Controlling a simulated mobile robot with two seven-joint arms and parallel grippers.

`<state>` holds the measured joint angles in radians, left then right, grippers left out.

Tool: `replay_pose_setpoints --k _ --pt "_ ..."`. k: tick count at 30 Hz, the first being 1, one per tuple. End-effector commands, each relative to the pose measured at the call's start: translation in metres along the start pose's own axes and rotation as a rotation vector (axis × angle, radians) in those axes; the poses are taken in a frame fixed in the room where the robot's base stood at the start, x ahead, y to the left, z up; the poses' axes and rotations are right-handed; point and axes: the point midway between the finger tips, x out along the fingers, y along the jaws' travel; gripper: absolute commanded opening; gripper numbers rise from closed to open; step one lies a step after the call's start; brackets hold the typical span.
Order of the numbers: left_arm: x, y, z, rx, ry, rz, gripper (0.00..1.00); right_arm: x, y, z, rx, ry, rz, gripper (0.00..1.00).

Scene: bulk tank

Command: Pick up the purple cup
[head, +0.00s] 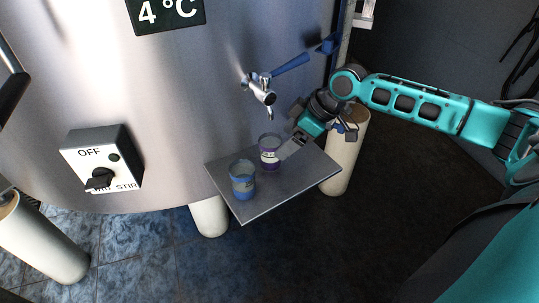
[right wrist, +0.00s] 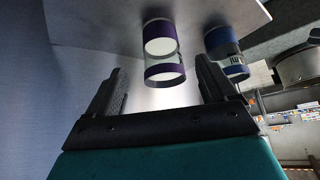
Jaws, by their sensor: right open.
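The purple cup (head: 270,155) has purple bands and a pale label. It stands upright on the grey shelf (head: 300,183) on the front of the tank. My right gripper (head: 287,149) is open and reaches in from the right, close beside the cup. In the right wrist view the purple cup (right wrist: 164,69) lies between the lines of the two spread fingers, near their tips. I cannot tell whether either finger touches it. The far side of the cup is hidden. My left gripper is not in view.
A blue cup (head: 243,182) stands on the shelf just left of and nearer than the purple one, and close to a finger in the right wrist view (right wrist: 228,50). A metal tap (head: 262,92) with a blue lever hangs above. The shelf's right part is clear.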

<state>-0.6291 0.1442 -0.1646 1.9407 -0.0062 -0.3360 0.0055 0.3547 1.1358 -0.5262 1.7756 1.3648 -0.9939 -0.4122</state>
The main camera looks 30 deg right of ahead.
Motion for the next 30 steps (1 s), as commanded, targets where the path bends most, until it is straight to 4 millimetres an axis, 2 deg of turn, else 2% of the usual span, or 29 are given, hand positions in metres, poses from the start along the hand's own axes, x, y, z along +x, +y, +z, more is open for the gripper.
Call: replay_pose_setpoints --k 1,8,16,25,30 --pt "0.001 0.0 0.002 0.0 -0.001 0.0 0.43 0.007 0.0 0.0 0.001 0.001 0.0 0.85" --pt "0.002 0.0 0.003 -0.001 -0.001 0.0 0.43 0.025 -0.001 0.0 0.0 0.0 -0.001 0.85" --pt "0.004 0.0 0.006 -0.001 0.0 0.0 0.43 0.062 -0.002 0.0 -0.001 0.001 0.0 0.85" --pt "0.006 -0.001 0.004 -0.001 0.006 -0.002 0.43 0.067 -0.002 0.001 -0.001 -0.001 0.002 0.85" --pt "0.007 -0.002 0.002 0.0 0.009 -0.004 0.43 0.066 -0.002 0.001 -0.001 -0.001 0.001 0.69"
